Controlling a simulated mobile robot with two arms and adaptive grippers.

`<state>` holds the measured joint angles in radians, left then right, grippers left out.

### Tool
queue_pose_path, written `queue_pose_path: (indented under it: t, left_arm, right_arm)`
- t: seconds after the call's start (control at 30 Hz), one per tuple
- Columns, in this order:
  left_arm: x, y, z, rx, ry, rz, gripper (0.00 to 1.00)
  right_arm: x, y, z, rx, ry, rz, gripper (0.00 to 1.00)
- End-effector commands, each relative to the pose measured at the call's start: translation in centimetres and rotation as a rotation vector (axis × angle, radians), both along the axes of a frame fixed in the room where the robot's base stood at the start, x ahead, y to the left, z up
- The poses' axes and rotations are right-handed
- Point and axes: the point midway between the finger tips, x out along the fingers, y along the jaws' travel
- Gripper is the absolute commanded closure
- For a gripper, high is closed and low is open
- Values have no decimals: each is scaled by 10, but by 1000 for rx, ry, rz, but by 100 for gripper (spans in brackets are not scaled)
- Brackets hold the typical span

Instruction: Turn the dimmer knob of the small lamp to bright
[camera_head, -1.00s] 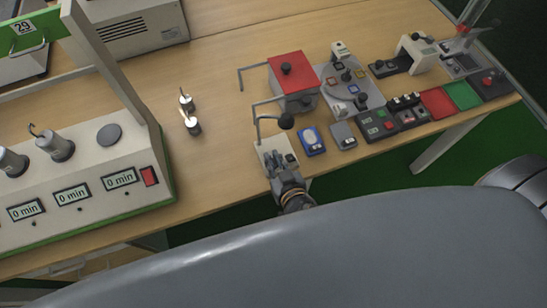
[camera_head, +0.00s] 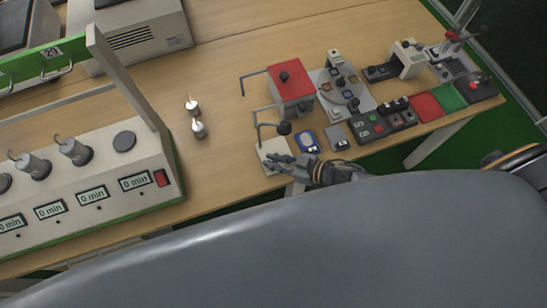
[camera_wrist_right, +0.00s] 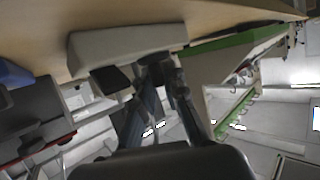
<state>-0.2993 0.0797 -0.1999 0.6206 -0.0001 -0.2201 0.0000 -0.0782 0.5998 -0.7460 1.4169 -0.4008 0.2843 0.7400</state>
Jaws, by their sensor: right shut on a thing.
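The small lamp has a pale square base (camera_head: 270,148) at the front edge of the bench, with a bent thin arm and a round black head (camera_head: 284,128) above it. My right gripper (camera_head: 272,161) comes in from the right and its fingers are shut at the lamp base. The dimmer knob is hidden between the fingers. In the right wrist view the fingers (camera_wrist_right: 160,72) meet at the pale lamp base (camera_wrist_right: 125,45), beside a dark block (camera_wrist_right: 110,80) on it. My left gripper is not in view.
A blue-faced device (camera_head: 307,141) and a grey switch box (camera_head: 339,138) stand close right of the lamp. A red-topped box (camera_head: 290,80) stands behind it. A timer rig (camera_head: 85,200) is at left. Two small metal pieces (camera_head: 198,128) stand on otherwise clear wood between.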

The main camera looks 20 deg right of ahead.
Motion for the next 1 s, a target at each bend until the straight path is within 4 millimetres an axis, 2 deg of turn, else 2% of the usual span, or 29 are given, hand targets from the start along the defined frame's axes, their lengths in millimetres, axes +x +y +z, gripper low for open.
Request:
queue_pose_path:
  t: [0.03, 0.5, 1.0]
  left_arm:
    - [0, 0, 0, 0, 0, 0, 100]
    - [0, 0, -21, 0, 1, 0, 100]
    - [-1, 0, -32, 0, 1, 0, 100]
  right_arm:
    - [5, -3, 1, -7, -8, 48, 100]
    - [5, -2, -1, -2, -4, 442, 100]
    - [4, 0, 0, 2, -2, 614, 100]
